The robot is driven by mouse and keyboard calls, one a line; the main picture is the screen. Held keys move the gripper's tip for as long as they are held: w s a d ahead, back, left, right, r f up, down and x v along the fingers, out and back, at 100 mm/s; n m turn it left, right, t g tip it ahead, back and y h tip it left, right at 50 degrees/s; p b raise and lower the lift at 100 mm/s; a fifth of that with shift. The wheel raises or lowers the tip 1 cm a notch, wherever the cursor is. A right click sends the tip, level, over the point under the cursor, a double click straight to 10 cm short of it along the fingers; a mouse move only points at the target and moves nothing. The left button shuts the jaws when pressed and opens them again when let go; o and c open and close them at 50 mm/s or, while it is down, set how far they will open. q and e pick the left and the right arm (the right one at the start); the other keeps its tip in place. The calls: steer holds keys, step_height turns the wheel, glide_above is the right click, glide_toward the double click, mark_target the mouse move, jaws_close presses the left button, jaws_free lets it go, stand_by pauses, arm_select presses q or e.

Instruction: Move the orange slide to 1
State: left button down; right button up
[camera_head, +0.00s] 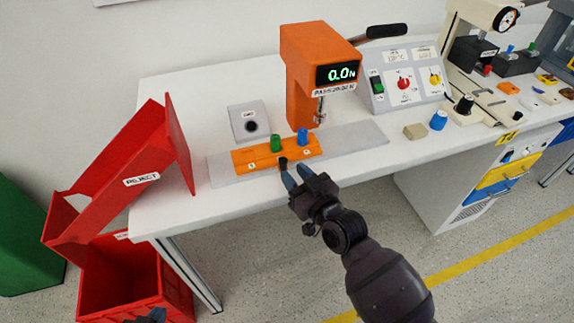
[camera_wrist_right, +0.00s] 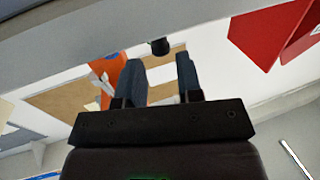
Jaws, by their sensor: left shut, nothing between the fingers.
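The orange slide (camera_head: 262,156) sits on a grey rail plate (camera_head: 360,135) on the white table. It carries a green peg (camera_head: 276,143) and a blue peg (camera_head: 303,136), with a label reading 1 near its left end and a less legible label near its right. A black knob (camera_head: 283,164) sticks out at its front edge. My right gripper (camera_head: 294,177) is open and empty just in front of the knob. In the right wrist view the black knob (camera_wrist_right: 160,46) shows just beyond the gap between the fingertips. My left gripper (camera_head: 148,316) shows only partly at the bottom left edge, shut.
An orange press (camera_head: 307,60) reading 0.0 N stands behind the slide's right half. A grey button box (camera_head: 249,124) is behind it. A red reject chute (camera_head: 135,160) and red bin (camera_head: 135,280) are left.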

mark_target(286, 165)
steer(key=shift+x, duration=1.75)
steer(key=shift+d, duration=0.1)
jaws_close()
